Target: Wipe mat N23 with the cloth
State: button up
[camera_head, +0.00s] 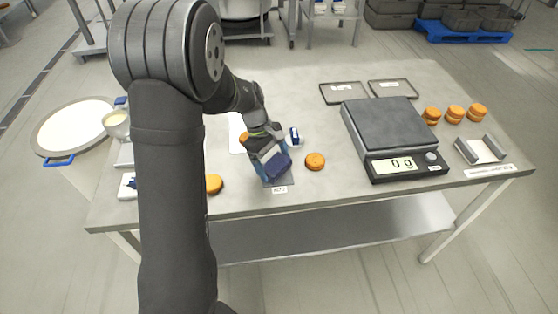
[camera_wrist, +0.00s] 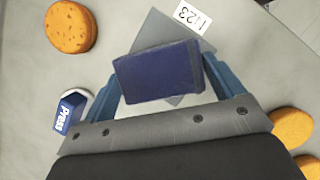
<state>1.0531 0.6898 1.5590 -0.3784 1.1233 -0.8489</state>
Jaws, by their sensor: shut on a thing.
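My gripper (camera_head: 268,160) is shut on a dark blue cloth (camera_wrist: 158,76), which shows as a folded, block-like pad between the two blue fingers. The cloth also shows in the head view (camera_head: 278,166). A grey mat (camera_wrist: 160,32) lies flat on the table under the cloth, with a white label reading N23 (camera_wrist: 190,16) at its edge. The cloth and fingers hide much of the mat. I cannot tell whether the cloth touches the mat.
Orange rounds lie close by, one right of my gripper (camera_head: 315,161) and one left (camera_head: 214,184). A blue-and-white item marked Press (camera_wrist: 70,112) stands near. A scale (camera_head: 385,128) reading 0 g and stacked rounds (camera_head: 454,114) are to the right.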

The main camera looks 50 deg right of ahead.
aim_at(282, 169)
jog(key=shift+w+a, duration=0.6)
jog(key=shift+s+a+f, duration=0.1)
jog(key=shift+s+a, duration=0.8)
jog(key=shift+s, duration=0.15)
jog(key=shift+s+d, duration=1.2)
jog(key=shift+d, duration=0.1)
jog(key=shift+w+d, duration=0.1)
jog(key=shift+w, duration=0.05)
